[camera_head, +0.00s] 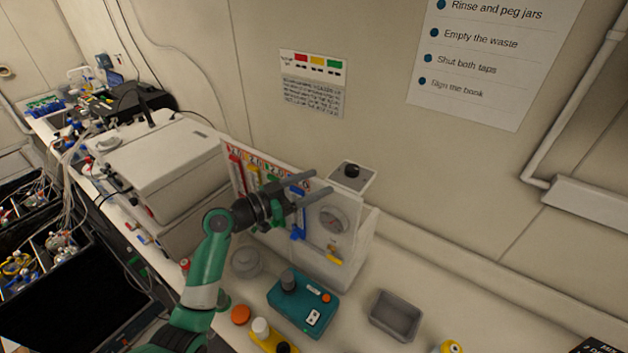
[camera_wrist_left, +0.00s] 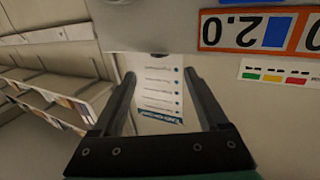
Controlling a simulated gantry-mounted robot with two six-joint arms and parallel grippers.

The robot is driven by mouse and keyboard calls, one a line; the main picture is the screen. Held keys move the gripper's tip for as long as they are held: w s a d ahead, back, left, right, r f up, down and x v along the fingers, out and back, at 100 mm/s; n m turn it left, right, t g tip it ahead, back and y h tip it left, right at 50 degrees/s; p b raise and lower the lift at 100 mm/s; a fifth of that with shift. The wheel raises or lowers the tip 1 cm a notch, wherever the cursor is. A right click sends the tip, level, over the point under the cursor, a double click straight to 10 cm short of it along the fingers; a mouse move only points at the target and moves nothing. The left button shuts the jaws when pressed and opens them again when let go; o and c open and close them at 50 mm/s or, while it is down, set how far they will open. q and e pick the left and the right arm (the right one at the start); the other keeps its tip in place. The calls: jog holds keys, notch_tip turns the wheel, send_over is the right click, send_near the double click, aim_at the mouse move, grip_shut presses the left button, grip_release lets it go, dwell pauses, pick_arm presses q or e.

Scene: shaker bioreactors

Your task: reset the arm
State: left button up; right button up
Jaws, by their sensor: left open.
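My left arm, green and white, comes in from the lower left in the head view. Its gripper (camera_head: 322,182) is open and empty, with two grey fingers spread apart. It is in front of the gas panel (camera_head: 228,157) with coloured tubes and beside the white box with a round gauge (camera_head: 333,219). In the left wrist view the same gripper (camera_wrist_left: 160,82) shows its two dark fingers apart, with only the wall and a paper sheet (camera_wrist_left: 160,88) between them. My right gripper is not in view.
On the bench are a teal device (camera_head: 303,301), a grey tray (camera_head: 395,314), a grey round lid (camera_head: 247,262) and an orange cap (camera_head: 241,315). A large white machine (camera_head: 160,165) stands left.

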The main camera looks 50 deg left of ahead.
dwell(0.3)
pick_arm(q)
jog(key=w+d+r+m+t+h+p, duration=0.2)
jog(key=d+r+m+h, duration=0.55)
jog(key=d+r, duration=1.55)
jog(key=s+d+r+t+p, duration=0.1)
jog(key=s+d+r, duration=0.2)
jog(key=r, duration=0.3)
jog(key=s+d+r+t+p, duration=0.1)
jog(key=s+d+r+t, duration=0.1)
jog(key=s+r, duration=0.25)
jog(key=s+a+r+n+t+y, duration=0.4)
jog(key=s+a+r+n+y, duration=0.1)
jog(key=s+r+n+y, duration=0.2)
jog(key=shift+n+t+y, duration=0.3)
jog(key=shift+n+y, duration=0.05)
jog(key=shift+n, duration=0.2)
jog(key=shift+w+a, duration=0.1)
